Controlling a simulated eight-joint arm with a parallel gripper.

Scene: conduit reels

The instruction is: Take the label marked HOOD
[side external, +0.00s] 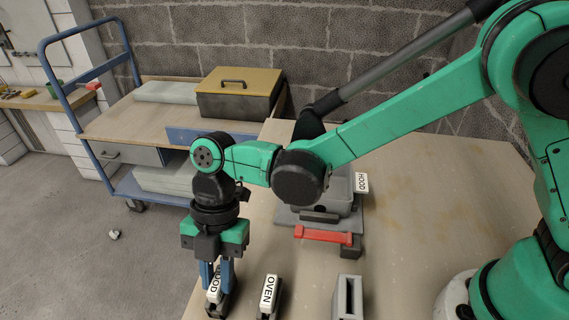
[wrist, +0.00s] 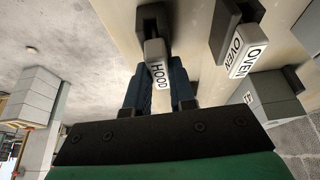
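A white label marked HOOD (side external: 214,284) stands in a dark holder (side external: 217,305) at the front left of the table. It also shows in the wrist view (wrist: 157,72), its holder behind it (wrist: 153,22). My gripper (side external: 217,278) points down, its blue fingers on either side of this label. The fingers are very close to the label; I cannot tell whether they press on it. A second label marked HOOD (side external: 361,183) is on the grey box-shaped unit farther back.
A label marked OVEN (side external: 268,292) stands in a dark holder just right of my gripper. A grey holder (side external: 348,297) stands farther right. A red bar (side external: 323,235) lies before the grey unit (side external: 335,195). A blue-framed cart (side external: 130,115) is behind.

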